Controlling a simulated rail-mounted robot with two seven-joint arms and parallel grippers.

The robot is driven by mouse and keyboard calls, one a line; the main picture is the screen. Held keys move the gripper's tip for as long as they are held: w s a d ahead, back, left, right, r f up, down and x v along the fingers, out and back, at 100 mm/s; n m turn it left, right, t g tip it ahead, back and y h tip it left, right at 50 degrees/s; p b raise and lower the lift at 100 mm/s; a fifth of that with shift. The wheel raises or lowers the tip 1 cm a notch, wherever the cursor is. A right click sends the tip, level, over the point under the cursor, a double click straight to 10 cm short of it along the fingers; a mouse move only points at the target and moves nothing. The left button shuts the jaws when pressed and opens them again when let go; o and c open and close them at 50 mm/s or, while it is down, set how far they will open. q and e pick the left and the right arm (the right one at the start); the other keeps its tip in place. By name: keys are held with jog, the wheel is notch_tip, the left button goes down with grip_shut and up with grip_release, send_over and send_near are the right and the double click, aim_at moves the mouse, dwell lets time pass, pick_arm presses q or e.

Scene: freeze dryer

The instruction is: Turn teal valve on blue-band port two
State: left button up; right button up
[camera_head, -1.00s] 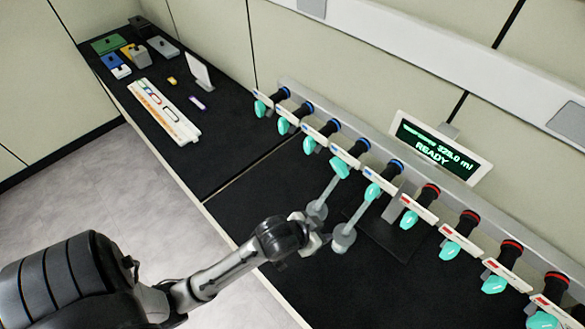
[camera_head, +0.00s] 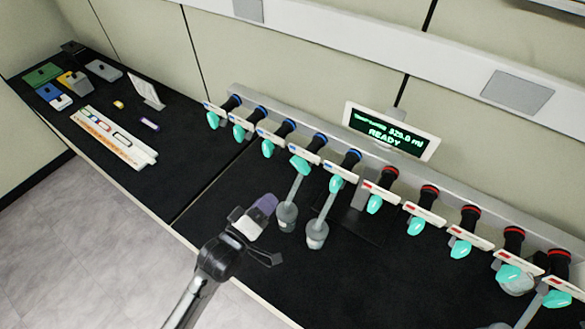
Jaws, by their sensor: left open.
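A row of ports runs along a grey rail, with blue bands on the left and red bands on the right. The second blue-band port from the left (camera_head: 258,112) has a teal valve (camera_head: 239,132) hanging below it; the port labels are too small to read. Similar teal valves hang at the other ports. My left gripper (camera_head: 263,236) is open over the black bench (camera_head: 205,185), below and to the right of that valve and apart from it. One finger shows a white block with a purple end. My right gripper is not seen.
Two grey flasks (camera_head: 287,215) (camera_head: 317,235) hang under the two rightmost blue-band ports, close right of my left gripper. A display (camera_head: 391,131) reading READY stands behind the rail. Grey rounded shapes at bottom right are unclear. Small blocks and a white strip (camera_head: 112,138) lie at left.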

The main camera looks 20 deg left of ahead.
aim_at(297, 166)
pick_arm(q)
jog(key=w, duration=0.3)
jog(key=w+d+p, duration=0.1)
jog(key=w, duration=0.3)
jog(key=w+d+p, duration=0.1)
jog(key=w, duration=0.3)
jog(key=shift+r, duration=0.1)
jog(key=shift+w+d, duration=0.2)
jog(key=shift+w, duration=0.7)
grip_shut()
